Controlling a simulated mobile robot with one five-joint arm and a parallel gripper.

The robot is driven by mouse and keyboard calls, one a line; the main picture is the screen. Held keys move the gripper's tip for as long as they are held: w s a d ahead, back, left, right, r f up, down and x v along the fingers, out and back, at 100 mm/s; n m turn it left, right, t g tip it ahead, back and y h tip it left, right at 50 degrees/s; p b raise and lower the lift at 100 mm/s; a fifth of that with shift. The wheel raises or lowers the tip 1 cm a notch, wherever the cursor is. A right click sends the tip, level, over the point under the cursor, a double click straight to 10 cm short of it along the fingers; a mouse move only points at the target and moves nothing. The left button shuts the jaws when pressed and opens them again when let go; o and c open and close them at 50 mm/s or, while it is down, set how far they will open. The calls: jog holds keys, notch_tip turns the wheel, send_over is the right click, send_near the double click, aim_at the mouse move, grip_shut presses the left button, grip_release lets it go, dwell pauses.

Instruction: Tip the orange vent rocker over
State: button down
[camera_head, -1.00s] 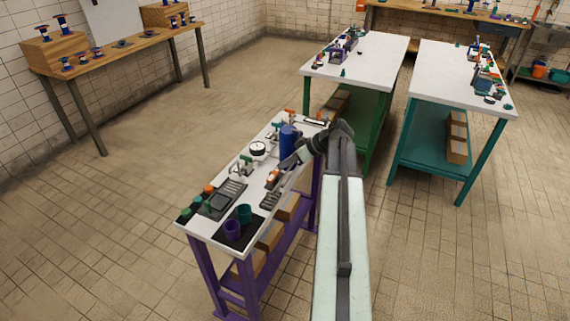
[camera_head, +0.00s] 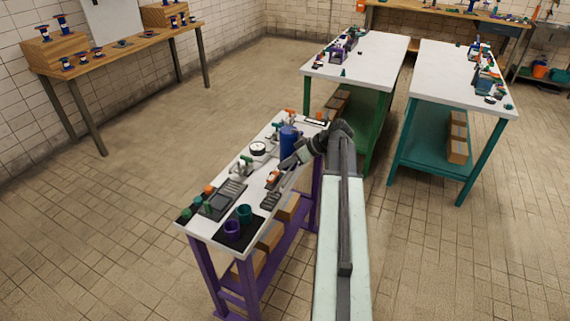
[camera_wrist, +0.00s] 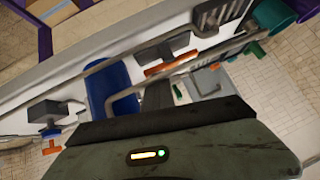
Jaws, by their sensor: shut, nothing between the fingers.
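An orange piece that looks like the vent rocker (camera_head: 273,176) sits on the white top of the narrow purple-legged table, near its right edge. In the wrist view an orange bar, probably the same rocker (camera_wrist: 172,63), lies just beyond my fingers, slightly slanted, beside a dark block. My gripper (camera_wrist: 158,95) is shut and empty, pointing toward this bar. In the head view my gripper (camera_head: 287,163) is low over the table, just above and right of the orange piece. I cannot tell whether it touches the rocker or which way the rocker is tipped.
A blue cylinder (camera_head: 289,139) stands close behind my gripper, with a round white gauge (camera_head: 258,149) to its left. Purple (camera_head: 232,228) and green (camera_head: 244,213) cups stand at the table's near end. Bent grey pipes (camera_wrist: 95,90) run close to my gripper.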

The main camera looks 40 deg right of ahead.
jog(key=shift+s+f, duration=0.3)
jog(key=shift+s+a+r+p, duration=0.1)
jog(key=shift+a+r+p, duration=0.05)
jog(key=shift+a+p, duration=0.3)
jog(key=shift+r+p, duration=0.4)
jog(key=shift+r, duration=0.05)
jog(key=s+d+r+p, duration=0.3)
jog(key=s+r+p, duration=0.2)
jog(key=r+p, duration=0.5)
jog(key=shift+s+d+r, duration=0.25)
jog(key=shift+s+d, duration=0.05)
jog(key=shift+d, duration=0.1)
